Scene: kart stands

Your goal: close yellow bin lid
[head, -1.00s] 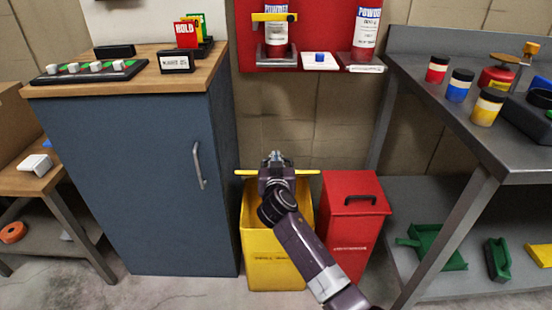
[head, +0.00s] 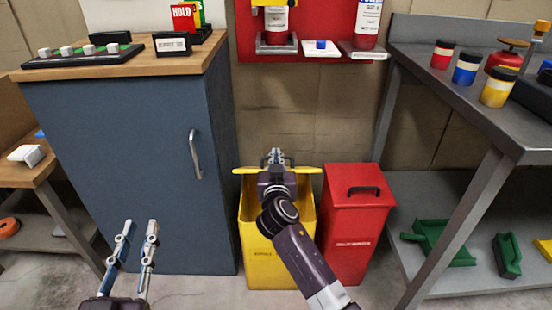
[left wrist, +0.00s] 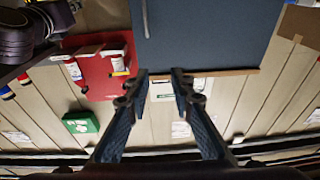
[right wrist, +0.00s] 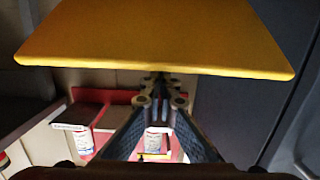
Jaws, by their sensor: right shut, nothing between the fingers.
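The yellow bin (head: 266,262) stands on the floor between the blue cabinet and the red bin. Its lid (head: 245,170) is raised at the back, seen nearly edge-on in the head view, and the bin's mouth is open. In the right wrist view the lid (right wrist: 165,35) fills the top as a broad yellow panel. My right gripper (head: 275,153) is at the raised lid, its shut, empty fingertips just by the panel; I cannot tell whether they touch it. My left gripper (head: 139,228) is open and empty in front of the cabinet.
The red bin (head: 352,235) with its lid down stands close on the right. The blue cabinet (head: 120,150) is close on the left. A grey metal table (head: 450,118) with a lower shelf stands at the right. A red wall panel (head: 330,62) hangs above the bins.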

